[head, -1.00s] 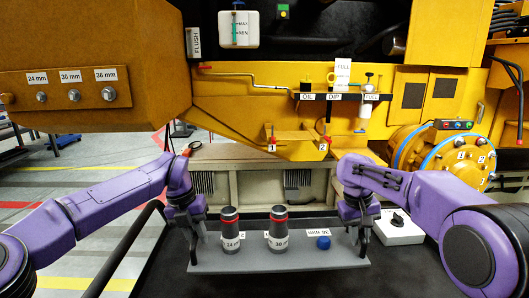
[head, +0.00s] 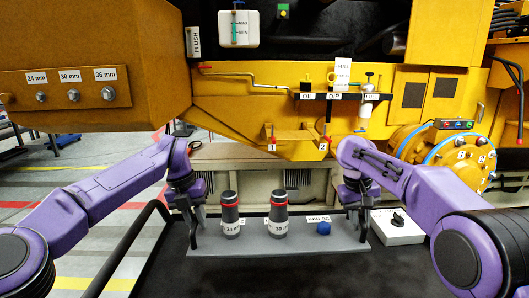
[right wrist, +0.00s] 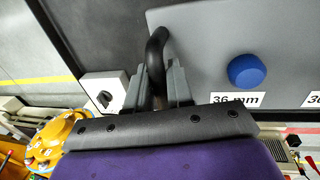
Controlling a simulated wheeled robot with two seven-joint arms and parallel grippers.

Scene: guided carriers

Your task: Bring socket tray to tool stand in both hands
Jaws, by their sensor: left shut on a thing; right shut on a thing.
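The grey socket tray (head: 262,242) is in front of me in the head view, level over a dark surface. It carries a socket marked 24 mm (head: 230,215), a socket marked 30 mm (head: 278,214) and a blue round piece (head: 323,228) by the 36 mm label. My left gripper (head: 194,228) is shut at the tray's left end; its handle there is mostly hidden. My right gripper (head: 363,222) is shut on the dark handle at the right end, seen in the right wrist view (right wrist: 157,88). The tool stand is not clearly identifiable.
A white box with a black knob (head: 398,226) stands just right of the tray. Behind is the yellow machine (head: 250,100) with a shelf of labelled items. A black rail (head: 130,245) runs at left. The dark surface in front of the tray is clear.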

